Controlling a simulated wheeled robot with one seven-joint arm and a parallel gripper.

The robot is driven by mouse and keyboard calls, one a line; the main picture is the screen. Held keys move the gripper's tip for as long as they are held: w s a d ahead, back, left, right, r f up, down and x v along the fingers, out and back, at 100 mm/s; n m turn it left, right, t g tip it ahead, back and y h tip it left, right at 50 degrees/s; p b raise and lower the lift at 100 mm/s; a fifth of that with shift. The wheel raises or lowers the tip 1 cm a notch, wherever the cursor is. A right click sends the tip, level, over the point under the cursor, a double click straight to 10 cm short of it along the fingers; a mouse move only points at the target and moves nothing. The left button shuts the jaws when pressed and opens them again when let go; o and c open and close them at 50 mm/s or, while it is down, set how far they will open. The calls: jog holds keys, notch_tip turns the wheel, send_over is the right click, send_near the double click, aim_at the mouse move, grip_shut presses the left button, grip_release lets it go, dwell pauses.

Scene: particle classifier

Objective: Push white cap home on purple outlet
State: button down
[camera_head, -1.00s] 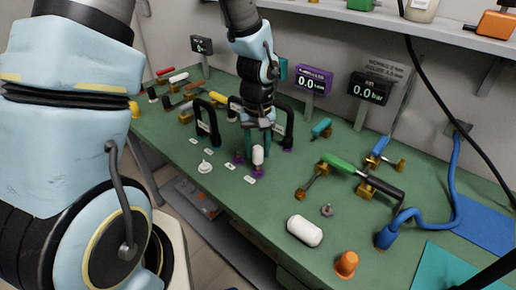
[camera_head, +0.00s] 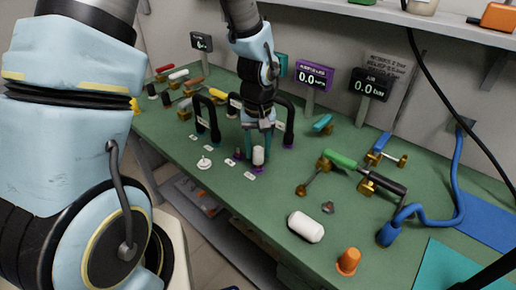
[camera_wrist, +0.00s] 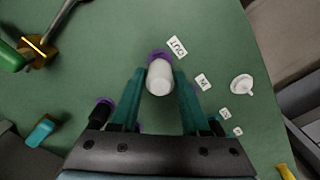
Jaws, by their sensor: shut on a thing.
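The white cap (camera_head: 258,156) is upright between the teal fingers of my gripper (camera_head: 258,145). It sits directly over the purple outlet (camera_head: 257,170), which shows below it at the bench top. In the wrist view the white cap (camera_wrist: 160,80) is between the two fingertips (camera_wrist: 161,72), which are shut on it. The purple ring of the outlet (camera_wrist: 158,54) shows just past the cap, beside the OUT label (camera_wrist: 177,47). The cap hides most of the outlet, so I cannot tell how far down it is seated.
A black hose loop (camera_head: 206,115) stands left of my gripper, and another stands behind it. A white funnel-like part (camera_head: 204,163) lies to the left. A white capsule-shaped piece (camera_head: 306,227) and an orange piece (camera_head: 348,262) are at the front right. Valves with coloured handles stand behind them.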

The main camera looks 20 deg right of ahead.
aim_at(258, 148)
jog(key=shift+f+b, duration=0.7)
jog(key=shift+f, duration=0.3)
jog(key=shift+c, duration=1.5)
grip_release()
jog(key=shift+r, duration=0.1)
notch_tip(258, 148, up, 11)
jog(key=shift+f+b, duration=0.1)
jog(key=shift+b, duration=0.45)
jog(key=w+a+n+t, duration=0.1)
jog(key=a+n, duration=0.1)
jog(key=a, duration=2.3)
jog(key=shift+a+t, duration=0.15)
jog(key=shift+t, duration=0.15)
